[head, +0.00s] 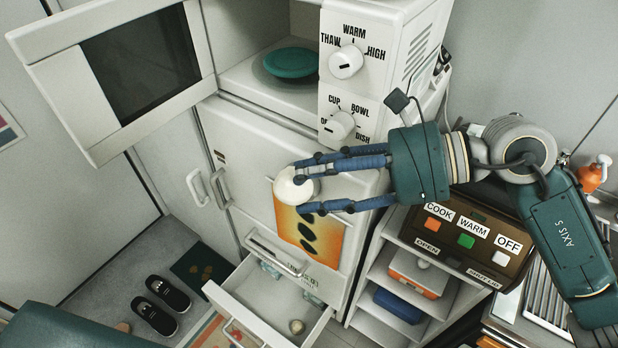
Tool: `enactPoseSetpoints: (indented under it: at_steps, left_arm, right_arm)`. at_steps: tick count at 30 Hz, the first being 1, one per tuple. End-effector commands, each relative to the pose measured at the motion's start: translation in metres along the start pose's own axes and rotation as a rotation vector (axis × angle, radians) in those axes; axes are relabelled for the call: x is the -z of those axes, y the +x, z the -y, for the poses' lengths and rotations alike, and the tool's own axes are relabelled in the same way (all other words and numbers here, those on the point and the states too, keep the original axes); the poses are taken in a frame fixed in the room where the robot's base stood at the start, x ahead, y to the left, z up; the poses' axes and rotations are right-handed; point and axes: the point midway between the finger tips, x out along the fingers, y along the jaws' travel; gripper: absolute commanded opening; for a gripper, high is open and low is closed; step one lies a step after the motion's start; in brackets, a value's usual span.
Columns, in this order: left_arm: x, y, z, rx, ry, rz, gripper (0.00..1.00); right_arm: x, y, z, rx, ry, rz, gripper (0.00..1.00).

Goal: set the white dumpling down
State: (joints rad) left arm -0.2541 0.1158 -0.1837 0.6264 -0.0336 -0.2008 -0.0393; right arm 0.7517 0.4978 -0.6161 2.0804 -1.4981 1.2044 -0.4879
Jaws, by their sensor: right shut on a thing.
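The white dumpling (296,187) is a small, round, pale thing in the head view. My right gripper (297,190) is shut on it, with its blue fingers on either side. It is held in front of the white cabinet's face and an orange picture with dark ovals. The microwave (395,70) above has its door open, and a round teal plate (291,62) lies inside on its floor. Part of the dumpling is hidden by the fingertips. My left gripper is not in view.
The open microwave door (140,75) juts out at upper left. An open drawer (265,300) below holds a few small things. A panel with COOK, WARM and OFF buttons (465,240) and shelves (415,305) stand at right. Dark slippers (161,305) lie on the floor.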

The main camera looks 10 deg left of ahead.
Motion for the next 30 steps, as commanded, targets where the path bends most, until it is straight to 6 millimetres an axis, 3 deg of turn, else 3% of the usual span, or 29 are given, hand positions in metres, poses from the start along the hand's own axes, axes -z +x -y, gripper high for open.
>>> enactPoseSetpoints:
  at_steps: [1,6,13,17,22,30]
  left_arm:
    - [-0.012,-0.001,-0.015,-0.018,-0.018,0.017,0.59]
    - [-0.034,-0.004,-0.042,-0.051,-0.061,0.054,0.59]
    - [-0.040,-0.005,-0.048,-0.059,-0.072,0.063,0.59]
    - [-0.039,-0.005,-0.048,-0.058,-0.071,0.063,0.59]
    - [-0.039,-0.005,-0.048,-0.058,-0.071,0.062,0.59]
    - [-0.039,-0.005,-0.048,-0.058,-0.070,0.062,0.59]
  right_arm:
    - [0.000,0.000,0.000,0.000,0.000,0.001,0.19]
    - [0.000,0.000,0.000,0.000,0.000,0.001,0.19]
    - [0.000,-0.001,0.000,0.002,0.001,0.001,0.19]
    - [0.003,-0.012,0.004,0.032,0.013,0.003,0.19]
    - [0.030,-0.055,0.018,0.161,0.074,0.001,0.19]
    - [0.109,-0.132,0.023,0.409,0.181,-0.002,0.19]
